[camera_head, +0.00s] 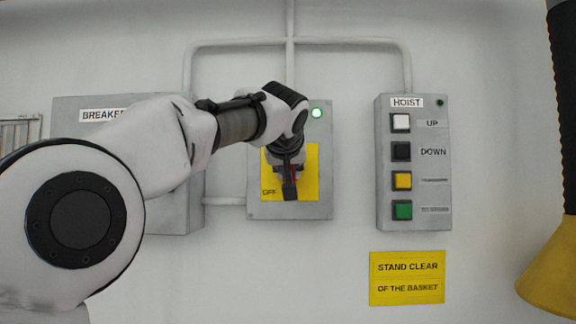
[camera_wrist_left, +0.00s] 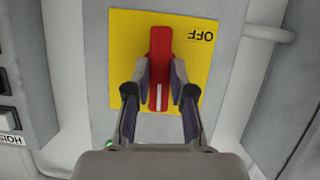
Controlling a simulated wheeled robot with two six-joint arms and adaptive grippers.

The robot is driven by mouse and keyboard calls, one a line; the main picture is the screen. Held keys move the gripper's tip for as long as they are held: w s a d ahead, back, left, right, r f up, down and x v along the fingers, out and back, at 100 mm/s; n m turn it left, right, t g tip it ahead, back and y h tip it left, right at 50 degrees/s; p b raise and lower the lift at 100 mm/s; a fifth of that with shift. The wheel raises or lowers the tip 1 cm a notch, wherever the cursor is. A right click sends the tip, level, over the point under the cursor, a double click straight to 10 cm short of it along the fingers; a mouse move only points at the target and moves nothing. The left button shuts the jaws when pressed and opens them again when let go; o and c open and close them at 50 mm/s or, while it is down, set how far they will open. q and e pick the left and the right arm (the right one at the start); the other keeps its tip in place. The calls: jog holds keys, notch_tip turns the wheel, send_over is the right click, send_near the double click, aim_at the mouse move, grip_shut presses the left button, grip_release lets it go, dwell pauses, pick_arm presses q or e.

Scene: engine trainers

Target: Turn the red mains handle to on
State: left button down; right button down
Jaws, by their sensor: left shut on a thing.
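The red mains handle (camera_wrist_left: 160,52) is on a yellow plate (camera_wrist_left: 125,50) on the front of a grey box (camera_head: 258,120). It stands upright, with a white line on its upper end as the box hangs. The word OFF is at the plate's lower left in the head view. A green lamp (camera_head: 316,113) at the box's top right is lit. My left gripper (camera_wrist_left: 161,85) is shut on the handle, one finger on each side. In the head view my left gripper (camera_head: 289,178) hides most of the handle and part of the plate. My right gripper is not in view.
A hoist panel (camera_head: 384,160) with several buttons hangs right of the mains box. A breaker box (camera_head: 65,120) is left, partly behind my arm. A yellow sign (camera_head: 407,278) is below the hoist panel. A black and yellow object (camera_head: 555,270) hangs at the right edge.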

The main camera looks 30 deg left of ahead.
pick_arm(q)
jog(key=shift+r+m, duration=0.2)
jog(key=shift+m, duration=0.1)
dwell(0.4)
jog(key=c, duration=1.2)
grip_release()
jog(key=shift+o, duration=1)
jog(key=shift+w+f, duration=0.2)
